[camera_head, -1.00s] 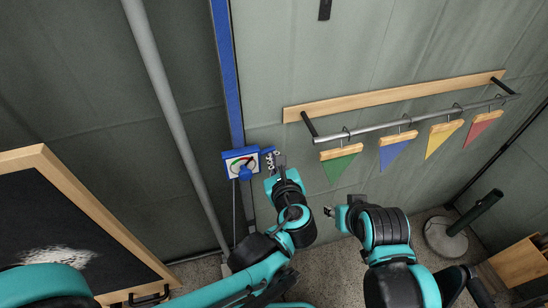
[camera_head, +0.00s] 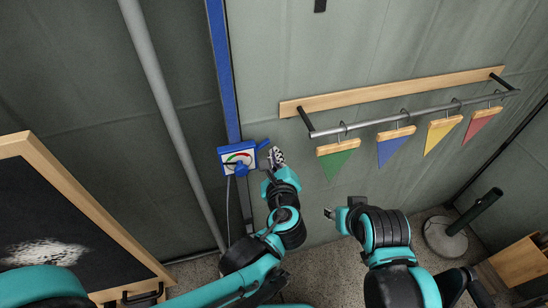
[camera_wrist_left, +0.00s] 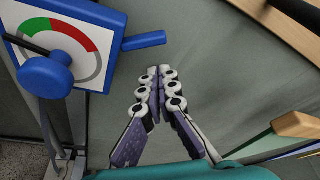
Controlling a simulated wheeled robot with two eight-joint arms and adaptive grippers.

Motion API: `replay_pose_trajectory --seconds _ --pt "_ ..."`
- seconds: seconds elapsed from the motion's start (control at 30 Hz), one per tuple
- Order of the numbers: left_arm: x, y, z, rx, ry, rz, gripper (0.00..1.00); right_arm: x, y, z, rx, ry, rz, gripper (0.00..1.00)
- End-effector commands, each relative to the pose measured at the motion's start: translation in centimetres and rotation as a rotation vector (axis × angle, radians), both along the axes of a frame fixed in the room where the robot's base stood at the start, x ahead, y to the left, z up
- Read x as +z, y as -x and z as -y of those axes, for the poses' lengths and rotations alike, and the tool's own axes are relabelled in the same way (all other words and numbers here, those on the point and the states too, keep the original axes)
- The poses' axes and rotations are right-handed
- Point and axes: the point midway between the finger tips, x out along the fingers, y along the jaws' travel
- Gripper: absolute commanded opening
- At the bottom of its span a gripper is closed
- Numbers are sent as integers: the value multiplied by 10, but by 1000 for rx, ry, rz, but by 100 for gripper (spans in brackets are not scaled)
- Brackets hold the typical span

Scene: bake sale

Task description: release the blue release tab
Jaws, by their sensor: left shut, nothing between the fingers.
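The blue release tab (camera_head: 264,144) sticks out from the right side of the blue gauge box (camera_head: 223,161). In the left wrist view the tab (camera_wrist_left: 144,41) is a short blue bar, slanting slightly up to the right. My left gripper (camera_head: 276,153) is just right of the tab. In the left wrist view its fingers (camera_wrist_left: 160,70) are shut and empty, with a small gap to the tab. My right gripper (camera_head: 329,213) is lower right, away from the box; its finger state is too small to tell.
The gauge box has a blue knob (camera_wrist_left: 45,76) and a green and red dial. It sits on a blue upright strip (camera_head: 224,70) beside a grey pole (camera_head: 160,85). A rail (camera_head: 370,126) with coloured pennants is to the right. A framed blackboard (camera_head: 70,195) stands left.

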Motion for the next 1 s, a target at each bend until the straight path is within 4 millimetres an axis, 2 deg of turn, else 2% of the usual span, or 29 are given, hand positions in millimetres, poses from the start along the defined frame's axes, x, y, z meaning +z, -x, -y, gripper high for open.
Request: replay_pose_trajectory --seconds 0.03,0.07,0.1,0.2,0.5,0.7,1.0 --pt "-15 -4 1 2 1 0 0 -15 0 0 0 0 0 40" --pt "-19 -6 2 2 1 0 0 -20 0 0 0 0 0 40" --pt "-7 6 4 -4 0 0 0 -7 1 0 0 0 0 40" --pt "3 28 6 -6 0 1 0 6 0 0 0 0 0 40" --pt "16 79 9 -4 0 1 0 23 0 0 0 0 0 40" --pt "18 91 9 0 0 0 0 26 0 0 0 0 0 40" --pt "17 92 8 2 1 0 0 25 0 0 0 0 0 40"
